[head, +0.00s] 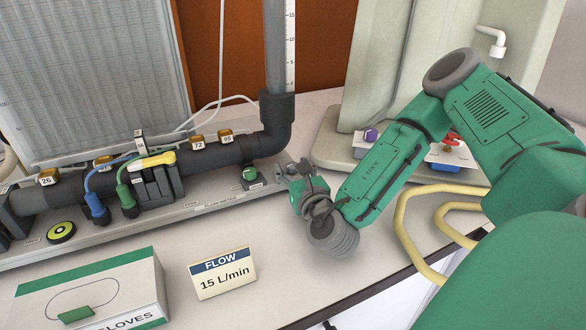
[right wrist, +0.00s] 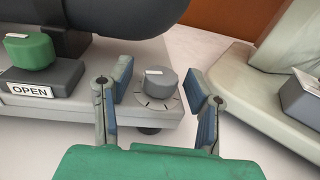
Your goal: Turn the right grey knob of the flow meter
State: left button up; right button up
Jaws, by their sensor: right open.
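The grey knob (right wrist: 158,83) shows in the right wrist view, with a white mark on its top and dark dial ticks on the light grey base around it. My right gripper (right wrist: 160,76) is open, with one finger to each side of the knob and a visible gap on both sides. In the head view my right gripper (head: 295,172) is at the right end of the flow meter (head: 210,207), and the grey knob is mostly hidden there. My left gripper is not in view.
A green knob (right wrist: 29,50) with an OPEN label is left of the grey knob. The dark pipe elbow (head: 272,138) rises close behind. A pale panel stand (head: 325,150) is to the right. A FLOW 15 L/min card (head: 222,274) and a gloves box (head: 95,290) stand in front.

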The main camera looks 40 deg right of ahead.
aim_at(295, 172)
jog(key=v, duration=0.7)
jog(key=shift+s, duration=0.2)
dwell(0.4)
